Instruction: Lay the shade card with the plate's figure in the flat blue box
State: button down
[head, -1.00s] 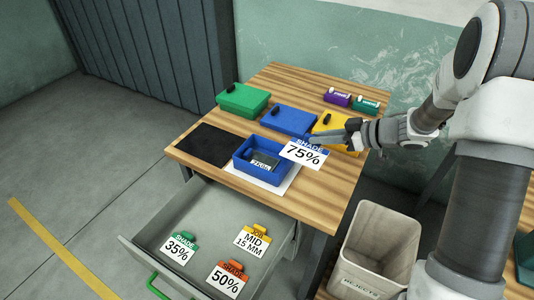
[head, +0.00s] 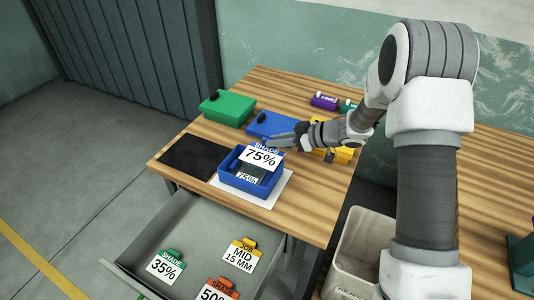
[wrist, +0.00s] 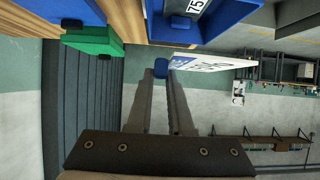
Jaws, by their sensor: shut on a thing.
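My gripper (head: 284,143) is shut on the blue tab of a white shade card (head: 262,158) reading "SHADE 75%". The card hangs in the air over the rear part of the open blue box (head: 240,185). A dark plate (head: 247,179) marked 75% lies inside that box, partly hidden by the card. In the wrist view the fingers (wrist: 161,72) hold the tab, with the card (wrist: 215,63) seen nearly edge-on below the box (wrist: 236,20). The box stands on a white sheet on the wooden table.
The open drawer (head: 190,238) holds cards reading 35% (head: 165,266), 50% (head: 216,291) and MID 15 MM (head: 241,256). A black mat (head: 199,155) lies left. A rejects bin (head: 360,250) stands right.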

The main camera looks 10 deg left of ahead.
aim_at(268, 151)
jog(key=x, duration=0.3)
jog(key=shift+f, duration=2.1)
jog(key=shift+f+b, duration=0.35)
jog(key=shift+f, duration=0.15)
jog(key=shift+f, duration=0.15)
jog(key=c, duration=0.8)
grip_release()
jog(key=shift+r, duration=0.2)
